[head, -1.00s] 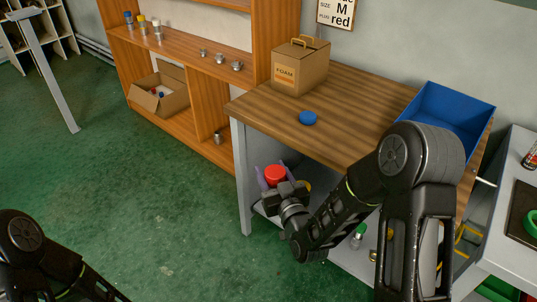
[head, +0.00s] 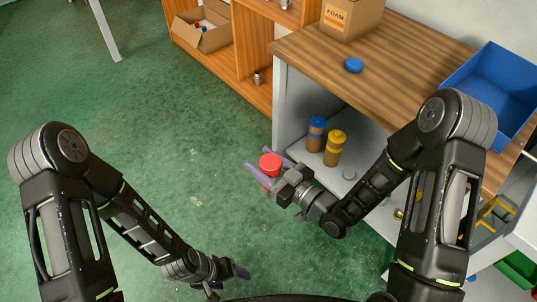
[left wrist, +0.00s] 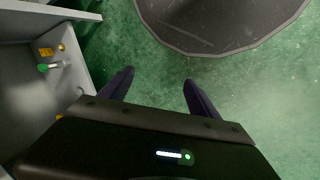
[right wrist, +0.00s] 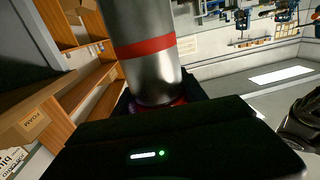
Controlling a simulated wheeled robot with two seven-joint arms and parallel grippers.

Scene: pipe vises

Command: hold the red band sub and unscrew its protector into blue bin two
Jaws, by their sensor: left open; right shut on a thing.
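The red band sub is a silver cylinder with a red band (right wrist: 145,47) in the right wrist view. My right gripper (head: 268,172) is shut on it and holds it in the air in front of the bench. A red protector (head: 270,163) tops it in the head view; most of the body is hidden there. My left gripper (head: 240,271) is open and empty, low over the floor, apart from the sub; its spread fingers show in the left wrist view (left wrist: 157,84). A blue bin (head: 457,82) stands on the bench's right end; no number is readable.
The wooden bench (head: 400,62) carries a blue cap (head: 354,65) and a foam box (head: 350,17). Under it, blue-topped (head: 316,135) and yellow-topped (head: 335,148) cylinders stand on a shelf. Green floor left of the bench is open.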

